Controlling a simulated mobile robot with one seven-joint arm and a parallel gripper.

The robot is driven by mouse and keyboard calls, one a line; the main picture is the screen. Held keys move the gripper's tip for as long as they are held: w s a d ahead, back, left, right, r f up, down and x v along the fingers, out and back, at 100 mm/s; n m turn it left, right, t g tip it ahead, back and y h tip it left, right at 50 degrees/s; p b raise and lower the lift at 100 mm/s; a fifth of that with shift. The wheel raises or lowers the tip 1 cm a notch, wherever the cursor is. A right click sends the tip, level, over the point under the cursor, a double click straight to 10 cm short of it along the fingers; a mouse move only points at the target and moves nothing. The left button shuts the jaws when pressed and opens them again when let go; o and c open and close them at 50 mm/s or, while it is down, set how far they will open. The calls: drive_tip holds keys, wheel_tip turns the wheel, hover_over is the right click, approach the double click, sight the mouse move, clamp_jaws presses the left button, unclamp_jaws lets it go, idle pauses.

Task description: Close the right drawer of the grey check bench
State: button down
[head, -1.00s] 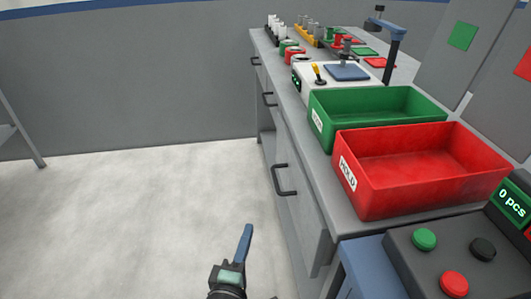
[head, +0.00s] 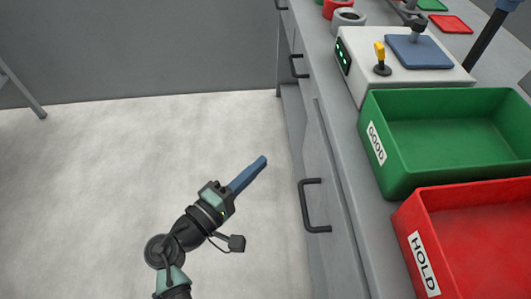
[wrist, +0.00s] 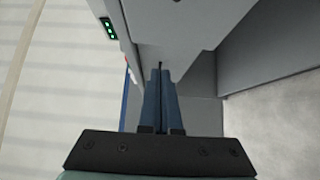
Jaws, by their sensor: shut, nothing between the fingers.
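The grey check bench (head: 345,120) runs along the right side of the head view. Its nearest drawer in that view, the right drawer (head: 338,190), has a grey front with a black bar handle (head: 314,206). The front seems to stand out slightly from the bench body; how far is hard to tell. My gripper (head: 262,162) is over the floor left of this drawer, apart from the handle, blue fingers together and empty, pointing toward the bench. The wrist view shows the closed fingers (wrist: 163,80) in front of grey panels; which panels they are is unclear.
A green GOOD bin (head: 385,170) and a red HOLD bin (head: 415,245) stand on the bench top. Behind them is a white device (head: 365,80) with a yellow-tipped lever. Another handle (head: 297,66) is farther along. The pale floor (head: 90,190) left of the bench is clear.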

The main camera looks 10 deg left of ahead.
drive_tip(key=b, duration=0.1)
approach(310, 133)
drive_tip(key=w+a, duration=0.1)
drive_tip(key=w, duration=0.2)
drive_tip(key=d, duration=0.1)
drive_tip(key=w+d, duration=0.1)
drive_tip(key=d, duration=0.1)
drive_tip(key=shift+w+r+b, duration=0.2)
drive_tip(key=shift+w+b, duration=0.1)
drive_tip(key=shift+b, duration=0.05)
drive_tip(key=shift+w+d, duration=0.2)
drive_tip(key=shift+d, duration=0.15)
